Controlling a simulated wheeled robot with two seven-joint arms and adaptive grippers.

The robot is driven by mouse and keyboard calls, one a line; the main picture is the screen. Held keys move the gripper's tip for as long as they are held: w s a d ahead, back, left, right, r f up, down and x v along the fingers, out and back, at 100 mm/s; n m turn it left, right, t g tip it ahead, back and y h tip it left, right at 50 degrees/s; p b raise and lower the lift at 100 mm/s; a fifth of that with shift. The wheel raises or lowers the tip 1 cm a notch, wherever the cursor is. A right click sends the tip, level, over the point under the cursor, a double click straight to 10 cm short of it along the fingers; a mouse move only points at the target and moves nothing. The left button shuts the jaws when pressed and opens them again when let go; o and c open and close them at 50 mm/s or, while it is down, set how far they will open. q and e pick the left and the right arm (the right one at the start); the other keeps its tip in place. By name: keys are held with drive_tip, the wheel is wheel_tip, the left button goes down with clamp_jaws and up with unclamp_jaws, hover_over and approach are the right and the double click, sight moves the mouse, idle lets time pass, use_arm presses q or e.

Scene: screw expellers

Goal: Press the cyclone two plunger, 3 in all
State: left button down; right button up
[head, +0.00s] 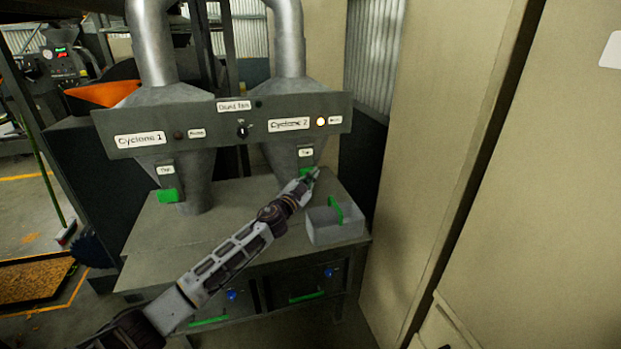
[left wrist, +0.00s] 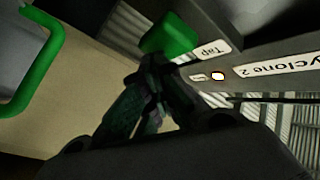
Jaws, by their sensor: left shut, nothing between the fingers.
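The cyclone 2 hopper (head: 292,155) hangs behind the grey panel at the right, under its "Cyclone 2" label (head: 289,124). Its green plunger (head: 308,170) sits below a "Tap" label and is partly hidden by my left gripper (head: 312,177). In the left wrist view the green plunger (left wrist: 168,36) is just beyond my shut, empty fingertips (left wrist: 155,62); I cannot tell whether they touch it. A small lamp (head: 321,122) beside the Cyclone 2 label is lit. My right gripper is not in view.
A grey bin (head: 335,229) with a green handle (head: 336,209) stands on the table (head: 190,232) right of my left gripper. Cyclone 1 with its own green plunger (head: 168,196) is at the left. A tall beige wall (head: 440,130) closes the right side.

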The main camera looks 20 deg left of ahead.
use_arm(q)
drive_tip(key=shift+a, duration=0.1)
drive_tip(key=shift+s, duration=0.1)
idle(0.5)
drive_tip(key=shift+s+d+p, duration=0.3)
drive_tip(key=shift+s+d, duration=0.65)
drive_tip(key=shift+s, duration=0.2)
drive_tip(key=shift+s+d+p, duration=0.15)
drive_tip(key=shift+s+d, duration=0.55)
drive_tip(key=shift+s, duration=0.35)
drive_tip(key=shift+s+d+p, duration=0.15)
drive_tip(key=shift+s+d, duration=0.55)
drive_tip(key=shift+s, duration=0.35)
